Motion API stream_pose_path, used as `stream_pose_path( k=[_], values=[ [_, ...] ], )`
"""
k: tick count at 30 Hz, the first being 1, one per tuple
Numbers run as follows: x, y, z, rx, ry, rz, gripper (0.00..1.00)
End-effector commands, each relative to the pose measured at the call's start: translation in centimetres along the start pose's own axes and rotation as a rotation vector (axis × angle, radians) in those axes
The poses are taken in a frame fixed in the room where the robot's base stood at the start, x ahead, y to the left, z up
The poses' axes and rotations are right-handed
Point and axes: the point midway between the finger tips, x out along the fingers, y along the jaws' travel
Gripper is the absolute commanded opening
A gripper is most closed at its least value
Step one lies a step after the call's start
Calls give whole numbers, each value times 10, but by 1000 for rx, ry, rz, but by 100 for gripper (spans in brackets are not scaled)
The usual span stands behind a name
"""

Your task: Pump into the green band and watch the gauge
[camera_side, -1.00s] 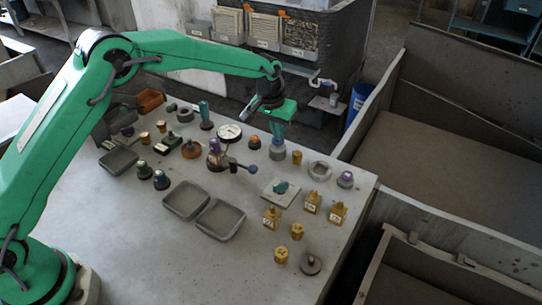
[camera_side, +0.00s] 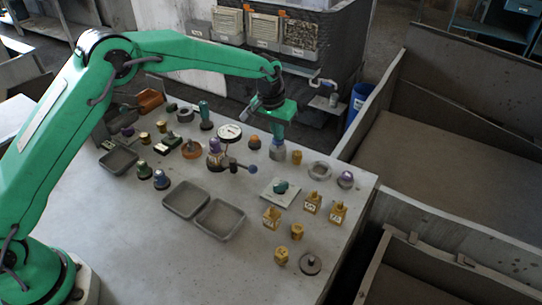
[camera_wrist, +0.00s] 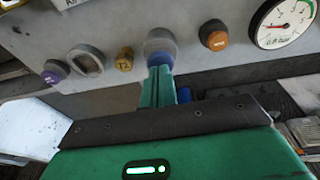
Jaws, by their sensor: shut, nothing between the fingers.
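The round white gauge (camera_side: 229,132) stands on the table, left of my gripper. My green gripper (camera_side: 278,141) is shut and empty, pointing down at a grey round part (camera_side: 277,153). In the wrist view the closed fingers (camera_wrist: 160,72) appear close to this blue-grey part (camera_wrist: 160,46); contact is unclear.
An orange knob (camera_side: 254,142) and a yellow part (camera_side: 297,157) flank the grey part. Two grey trays (camera_side: 186,199) lie in front, with several yellow blocks to the right. A walled bin (camera_side: 450,150) stands beyond the table's right edge.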

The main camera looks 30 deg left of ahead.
Motion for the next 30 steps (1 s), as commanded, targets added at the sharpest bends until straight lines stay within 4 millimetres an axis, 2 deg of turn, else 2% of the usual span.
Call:
stream_pose_path(
  k=[16, 30],
  values=[
    [16, -1, 3, 0, -1, 0, 0],
    [7, 0, 2, 0, -2, 0, 0]
  ],
)
